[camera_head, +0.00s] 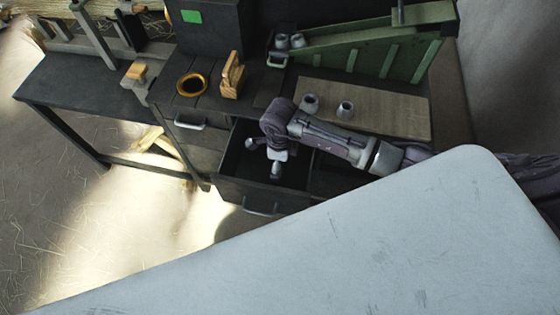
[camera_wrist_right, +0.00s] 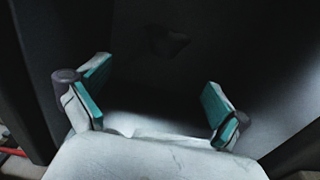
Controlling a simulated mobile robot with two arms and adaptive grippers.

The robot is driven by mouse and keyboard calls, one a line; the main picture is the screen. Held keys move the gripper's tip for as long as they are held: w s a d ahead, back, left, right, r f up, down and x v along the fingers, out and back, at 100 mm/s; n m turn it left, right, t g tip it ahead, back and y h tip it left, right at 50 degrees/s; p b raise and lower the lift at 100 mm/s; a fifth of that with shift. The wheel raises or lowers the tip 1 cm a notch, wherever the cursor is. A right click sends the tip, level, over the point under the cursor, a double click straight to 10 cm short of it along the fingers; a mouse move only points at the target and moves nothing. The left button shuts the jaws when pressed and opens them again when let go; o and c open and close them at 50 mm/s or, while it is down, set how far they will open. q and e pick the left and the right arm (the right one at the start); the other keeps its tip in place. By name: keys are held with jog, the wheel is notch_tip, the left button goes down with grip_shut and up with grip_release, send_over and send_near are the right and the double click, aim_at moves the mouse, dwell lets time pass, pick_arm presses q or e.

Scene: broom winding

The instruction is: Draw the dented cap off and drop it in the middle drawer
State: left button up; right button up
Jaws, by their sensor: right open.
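My right arm reaches in from the right in the head view. My right gripper (camera_head: 263,157) hangs over an open dark drawer (camera_head: 262,196), pointing down into it. In the right wrist view the gripper (camera_wrist_right: 155,103) is open, its teal pads wide apart with nothing between them. Beyond the pads, a small dark shape (camera_wrist_right: 170,43) lies on the shadowed drawer floor. It may be the cap, but it is too dark to see a dent. My left gripper is not in view.
Grey caps (camera_head: 310,103) and (camera_head: 345,110) stand on a wooden board. Two more (camera_head: 282,41) sit by the green sloped rack (camera_head: 370,55). A brass ring (camera_head: 192,84) and wooden block (camera_head: 232,76) are on the bench. A large pale surface (camera_head: 400,240) fills the foreground.

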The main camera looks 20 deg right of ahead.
notch_tip(320, 180, up, 10)
jog(key=p, duration=0.7)
dwell(0.4)
